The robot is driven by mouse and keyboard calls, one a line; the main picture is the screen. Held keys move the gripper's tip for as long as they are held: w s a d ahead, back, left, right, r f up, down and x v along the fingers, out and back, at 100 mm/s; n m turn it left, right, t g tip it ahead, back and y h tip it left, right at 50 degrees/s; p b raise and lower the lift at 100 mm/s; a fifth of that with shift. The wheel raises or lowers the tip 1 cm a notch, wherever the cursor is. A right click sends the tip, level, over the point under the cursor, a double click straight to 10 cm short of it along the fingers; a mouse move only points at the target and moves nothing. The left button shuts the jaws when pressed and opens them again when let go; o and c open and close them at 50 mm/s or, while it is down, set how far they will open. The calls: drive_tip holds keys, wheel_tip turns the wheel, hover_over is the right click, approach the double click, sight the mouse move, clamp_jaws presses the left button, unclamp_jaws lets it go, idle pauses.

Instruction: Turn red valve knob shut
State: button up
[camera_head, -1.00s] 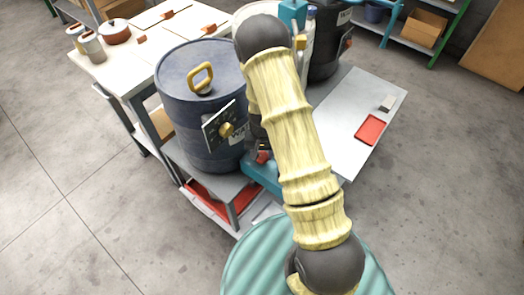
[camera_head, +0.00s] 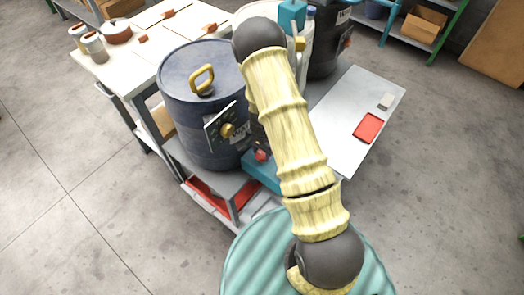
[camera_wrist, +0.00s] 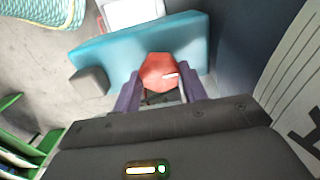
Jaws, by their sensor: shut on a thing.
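The red valve knob (camera_wrist: 158,72) sits between my gripper's two purple fingers (camera_wrist: 160,92) in the wrist view. It has a faceted rim and a pale mark on its right part. My gripper is shut on it. The knob is in front of a teal block (camera_wrist: 120,52). In the head view a small part of the red knob (camera_head: 261,155) shows above the teal block (camera_head: 262,172), beside the dark blue drum. My arm hides most of my gripper there.
A grey table (camera_head: 340,120) with a red tray (camera_head: 368,128) lies to the right. A white workbench (camera_head: 150,45) is behind. Bare floor is at left and right.

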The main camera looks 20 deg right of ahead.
drive_tip(key=shift+w, duration=0.1)
drive_tip(key=o, duration=1)
drive_tip(key=shift+c, duration=0.2)
